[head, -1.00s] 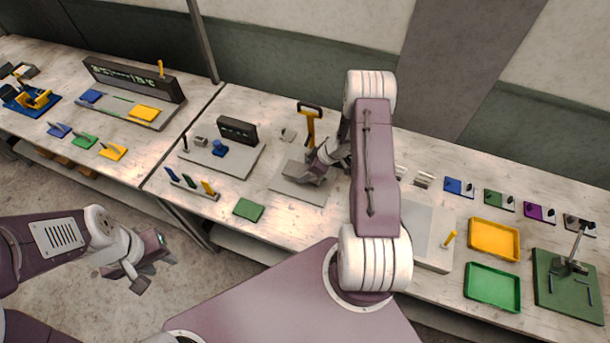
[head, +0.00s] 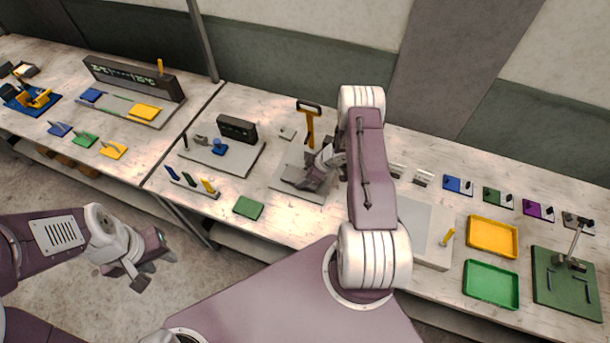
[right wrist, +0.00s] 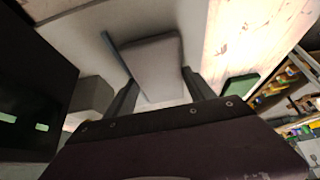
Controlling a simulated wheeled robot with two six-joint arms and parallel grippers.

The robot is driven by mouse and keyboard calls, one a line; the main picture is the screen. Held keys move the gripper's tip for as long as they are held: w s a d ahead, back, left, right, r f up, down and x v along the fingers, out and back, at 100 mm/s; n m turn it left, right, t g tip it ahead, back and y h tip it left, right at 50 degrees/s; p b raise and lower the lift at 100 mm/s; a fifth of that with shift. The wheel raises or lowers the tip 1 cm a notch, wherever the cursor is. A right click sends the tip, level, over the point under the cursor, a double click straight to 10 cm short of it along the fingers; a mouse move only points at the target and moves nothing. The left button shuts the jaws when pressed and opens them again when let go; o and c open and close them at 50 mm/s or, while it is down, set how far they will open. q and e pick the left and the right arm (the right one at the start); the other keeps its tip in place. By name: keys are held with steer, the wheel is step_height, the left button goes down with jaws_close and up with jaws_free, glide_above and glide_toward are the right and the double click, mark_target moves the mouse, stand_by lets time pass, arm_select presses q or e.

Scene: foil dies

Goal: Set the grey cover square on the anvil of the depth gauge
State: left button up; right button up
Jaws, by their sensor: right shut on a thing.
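The grey cover (right wrist: 155,62) shows in the right wrist view as a flat light-grey plate between the two dark fingers of my right gripper (right wrist: 158,92). In the head view the right gripper (head: 310,180) is low over a light-grey base plate (head: 311,195), below a yellow upright handle (head: 310,125); my arm and gripper hide most of the cover. I cannot tell whether the cover touches anything beneath. I cannot clearly pick out the anvil. My left gripper (head: 152,270) is open and empty, away from the bench at lower left.
A dark box with green marks (right wrist: 35,110) and a grey block (right wrist: 92,95) are close in the right wrist view. A green pad (head: 248,208) lies near the front edge. A grey station (head: 232,165) with a blue part stands left; yellow (head: 493,237) and green (head: 490,285) trays stand right.

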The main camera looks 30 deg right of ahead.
steer(key=shift+f, duration=0.15)
steer(key=shift+s, duration=0.1)
steer(key=o, duration=1.5)
steer(key=shift+o, duration=0.4)
steer(key=shift+s+a, duration=0.1)
